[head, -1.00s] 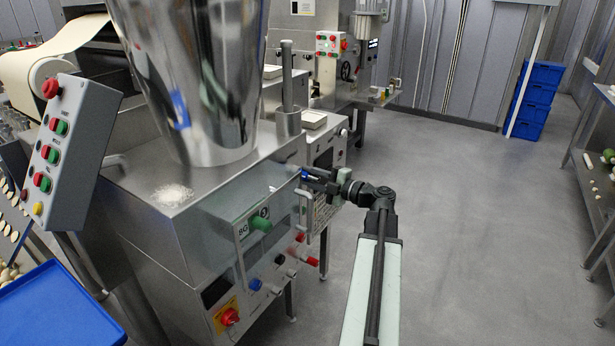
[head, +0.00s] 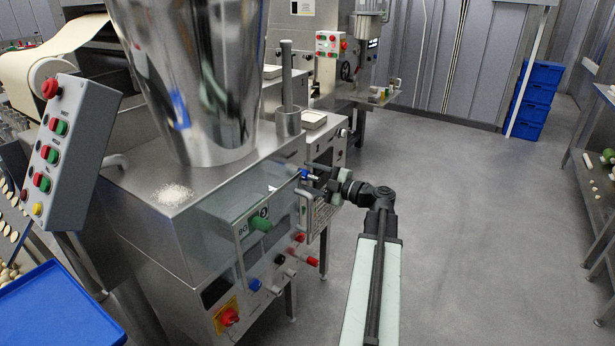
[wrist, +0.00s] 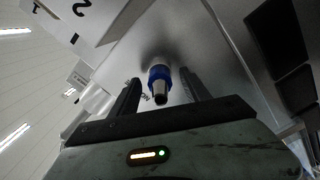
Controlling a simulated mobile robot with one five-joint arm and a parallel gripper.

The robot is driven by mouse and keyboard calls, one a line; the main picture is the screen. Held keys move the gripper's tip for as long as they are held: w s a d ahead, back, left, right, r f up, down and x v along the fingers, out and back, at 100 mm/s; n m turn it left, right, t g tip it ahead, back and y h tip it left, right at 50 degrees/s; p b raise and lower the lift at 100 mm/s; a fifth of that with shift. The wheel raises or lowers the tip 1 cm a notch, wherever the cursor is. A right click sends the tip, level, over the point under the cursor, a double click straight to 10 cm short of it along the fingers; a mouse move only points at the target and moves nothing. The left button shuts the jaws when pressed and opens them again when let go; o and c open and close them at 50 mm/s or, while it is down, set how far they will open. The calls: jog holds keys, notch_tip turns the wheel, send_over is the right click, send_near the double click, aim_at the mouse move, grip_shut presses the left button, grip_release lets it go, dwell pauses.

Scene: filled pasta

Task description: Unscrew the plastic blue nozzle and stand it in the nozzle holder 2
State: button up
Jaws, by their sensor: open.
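The blue nozzle (head: 306,174) points out from the side of the steel machine, near its right corner. In the wrist view, the blue nozzle (wrist: 158,76) has a blue collar and a grey, narrower tip, and its base meets the pale machine face. My gripper (head: 320,176) is open just right of it in the head view. In the wrist view, the nozzle shows between the two spread fingers of my gripper (wrist: 158,84), with a gap on each side. A white plate marked 2 (wrist: 80,10) shows at the upper left; I cannot clearly make out the holder itself.
A handle (head: 304,208) stands just below my gripper. A tall steel hopper (head: 205,80) rises above the machine. The floor (head: 480,230) to the right is clear.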

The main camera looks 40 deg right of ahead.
jog(key=m, duration=3)
